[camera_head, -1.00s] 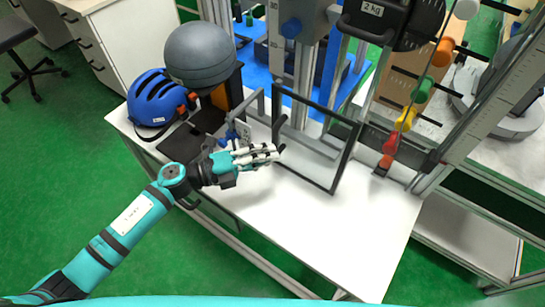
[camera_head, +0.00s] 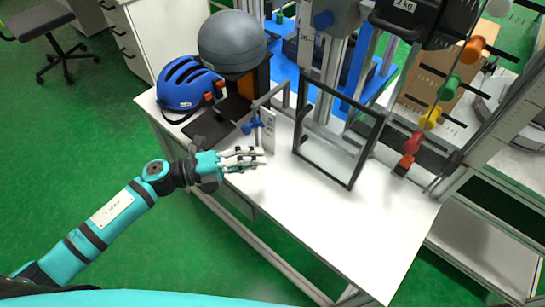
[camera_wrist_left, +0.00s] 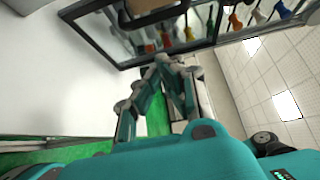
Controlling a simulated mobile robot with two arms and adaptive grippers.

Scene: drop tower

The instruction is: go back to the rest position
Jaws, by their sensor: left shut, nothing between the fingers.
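My left gripper (camera_head: 258,157) is shut and empty, above the near left part of the white table (camera_head: 330,235). Its arm comes in from the lower left. In the left wrist view the shut fingers (camera_wrist_left: 175,62) reach forward, with the dark frame beyond them. My right gripper is not in view.
A black frame (camera_head: 352,184) stands upright on the table, right of my left gripper. A blue helmet (camera_head: 188,84) and a grey dome (camera_head: 231,41) stand at the back left. Coloured knobs (camera_head: 431,117) line the tower at right. The table's front is clear.

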